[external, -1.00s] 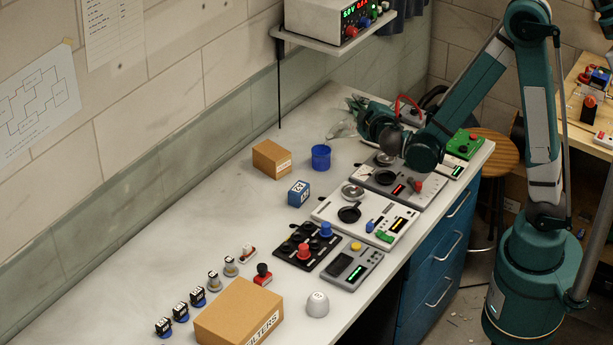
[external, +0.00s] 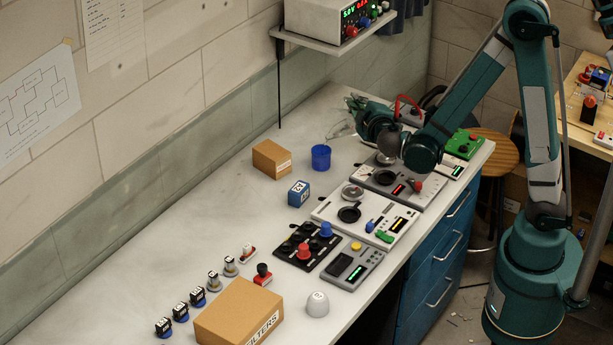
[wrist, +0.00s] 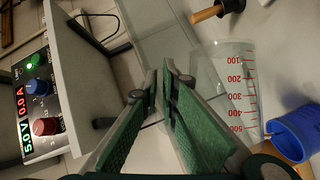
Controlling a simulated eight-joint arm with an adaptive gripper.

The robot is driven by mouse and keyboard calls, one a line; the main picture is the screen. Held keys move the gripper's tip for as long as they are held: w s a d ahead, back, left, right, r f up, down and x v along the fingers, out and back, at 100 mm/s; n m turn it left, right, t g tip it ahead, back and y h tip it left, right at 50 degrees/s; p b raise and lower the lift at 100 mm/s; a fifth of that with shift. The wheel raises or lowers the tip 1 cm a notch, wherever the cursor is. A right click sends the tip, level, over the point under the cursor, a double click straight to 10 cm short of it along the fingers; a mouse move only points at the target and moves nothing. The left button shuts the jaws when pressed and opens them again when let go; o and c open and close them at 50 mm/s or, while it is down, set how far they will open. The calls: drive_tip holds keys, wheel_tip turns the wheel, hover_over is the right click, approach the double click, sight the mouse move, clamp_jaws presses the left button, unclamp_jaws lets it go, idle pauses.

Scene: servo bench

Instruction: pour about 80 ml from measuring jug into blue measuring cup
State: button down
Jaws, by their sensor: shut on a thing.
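The clear measuring jug (external: 340,130) is in my gripper (wrist: 165,85), raised above the bench and tilted well over. In the wrist view the jug (wrist: 228,85) shows red marks, with 100 at the top and 500 nearest the blue cup. My gripper is shut on the jug; the exact grip spot is hard to see. The blue measuring cup (external: 320,158) stands upright on the bench, below and left of the jug. It also shows in the wrist view (wrist: 297,132) at the lower right. I cannot make out any liquid in the jug or cup.
A cardboard box (external: 272,159) stands left of the cup, and a blue box (external: 299,193) is in front of it. Panels with switches (external: 365,215) line the bench's right side. A shelf with a power supply (external: 330,15) hangs above.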

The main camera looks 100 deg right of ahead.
drive_tip(key=shift+w+a+r, duration=0.15)
drive_tip(key=shift+w+r, duration=0.1)
drive_tip(key=shift+r, duration=0.1)
idle(0.6)
drive_tip(key=s+f+m, duration=0.1)
drive_tip(key=f, duration=0.1)
drive_tip(key=s+d+f+m+y+b, duration=0.1)
drive_tip(key=shift+s+d+f, duration=0.2)
drive_tip(key=shift+f, duration=0.15)
drive_tip(key=shift+f+t, duration=0.3)
drive_tip(key=shift+s+d+f+m+t+y+b, duration=0.2)
drive_tip(key=shift+f+m+y, duration=0.1)
drive_tip(key=shift+f+m, duration=0.15)
drive_tip(key=shift+s+d+f+m+t+y+b, duration=0.1)
drive_tip(key=shift+s+f+m+y+b, duration=0.1)
drive_tip(key=shift+f+m+y, duration=0.25)
drive_tip(key=shift+s+f, duration=0.1)
drive_tip(key=shift+f, duration=0.1)
idle(0.7)
